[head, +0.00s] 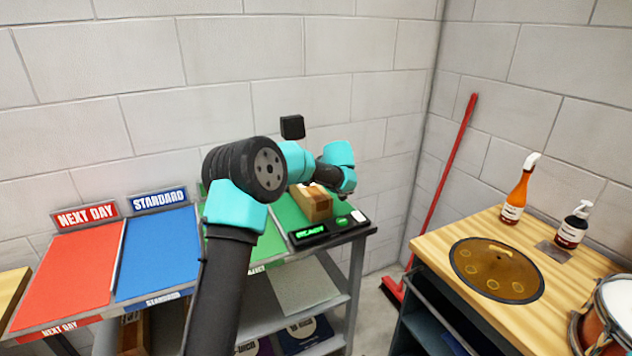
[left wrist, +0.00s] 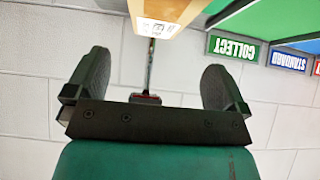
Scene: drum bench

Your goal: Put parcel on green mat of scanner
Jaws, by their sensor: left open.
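The parcel (head: 314,204) is a tan box on the green mat (head: 291,216) of the scanner (head: 309,233), which has a lit display at its front. My left arm reaches across the bench, and its gripper (head: 340,178) is just behind and right of the parcel in the head view; its fingertips are hidden there. In the left wrist view, my left gripper (left wrist: 157,80) is open with nothing between its fingers. The parcel (left wrist: 165,12), with a white label, shows at the top edge, apart from the fingers. My right gripper is in neither view.
Left of the scanner are a red NEXT DAY tray (head: 68,270), a blue STANDARD tray (head: 158,255) and a green tray partly hidden by my arm. A red broom (head: 450,180) leans in the corner.

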